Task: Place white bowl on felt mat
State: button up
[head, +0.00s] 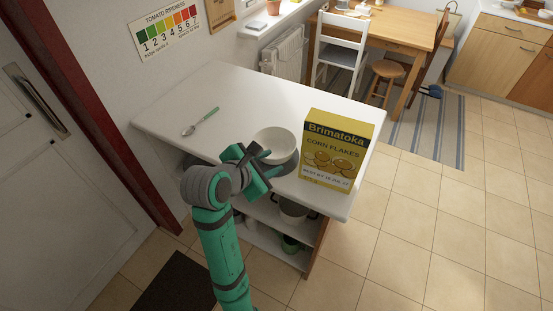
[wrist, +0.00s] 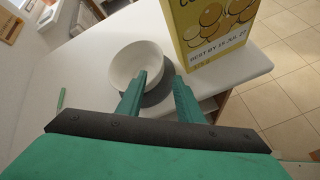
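The white bowl (head: 274,141) is near the front edge of the white counter, left of the cereal box. A dark grey round felt mat (head: 289,166) shows below it. In the wrist view the bowl (wrist: 128,66) appears to rest on the mat (wrist: 158,94), which shows at its lower right. My gripper (head: 266,163) is at the near side of the bowl. In the wrist view its two green fingers (wrist: 161,82) are apart with nothing seen between them. The left finger overlaps the bowl's right rim; I cannot tell whether it touches.
A yellow corn flakes box (head: 337,150) stands close on the right. A green-handled spoon (head: 201,121) lies at the left of the counter (head: 240,88). Pots sit on the shelf below (head: 262,237). The back of the counter is clear.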

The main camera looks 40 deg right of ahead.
jog(key=shift+s+a+r, duration=0.2)
jog(key=shift+a+r, duration=0.2)
jog(key=shift+a, duration=0.05)
jog(key=shift+f, duration=0.1)
jog(key=s+a+f+m+t+y, duration=0.2)
jog(key=s+a+f+t, duration=0.15)
jog(key=a+f, duration=0.55)
jog(key=s+a+f+m+t+y, duration=0.1)
jog(key=s+a+f+t+y, duration=0.1)
jog(key=a+f+t, duration=0.6)
jog(key=s+a+f+m+g+y, duration=0.1)
jog(key=s+a+f+m+y, duration=0.35)
jog(key=s+a, duration=0.45)
jog(key=s+a+r+m+y, duration=0.1)
jog(key=s+r+m, duration=0.1)
jog(key=s+m, duration=0.2)
jog(key=s+a+r+m+t, duration=0.1)
jog(key=s+a+r+m, duration=0.1)
jog(key=s, duration=0.6)
jog(key=shift+s+a+r+m+y, duration=0.2)
jog(key=shift+a+r+m+y, duration=0.25)
jog(key=shift+m, duration=0.6)
